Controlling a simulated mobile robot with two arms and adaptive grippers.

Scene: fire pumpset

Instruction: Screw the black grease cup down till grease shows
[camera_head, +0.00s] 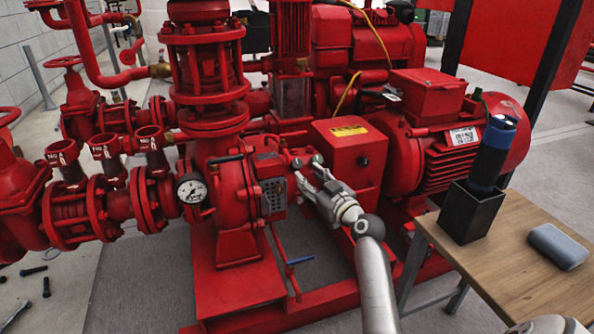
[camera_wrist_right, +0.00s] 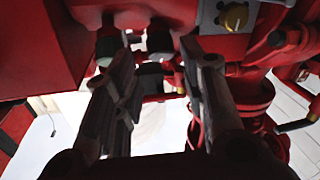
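My right gripper (camera_head: 309,176) reaches up to the red pump housing (camera_head: 240,195), between the bearing side and the red coupling guard. Its two fingers are spread apart, and in the right wrist view the gripper (camera_wrist_right: 157,58) shows a clear gap between them. A black cap, which looks like the grease cup (camera_wrist_right: 159,40), shows beyond and between the fingertips. A second dark, greenish cap (camera_wrist_right: 107,44) is close to the left finger. I cannot tell whether either finger touches a cap. No grease can be made out. My left gripper is out of view.
The red coupling guard (camera_head: 352,150) with a yellow label and the red motor (camera_head: 450,160) stand right of the gripper. A wooden table (camera_head: 520,260) holds a black holder (camera_head: 470,212) with a dark flashlight-like tool (camera_head: 492,155) and a grey case (camera_head: 558,246). A pressure gauge (camera_head: 191,190) is at left.

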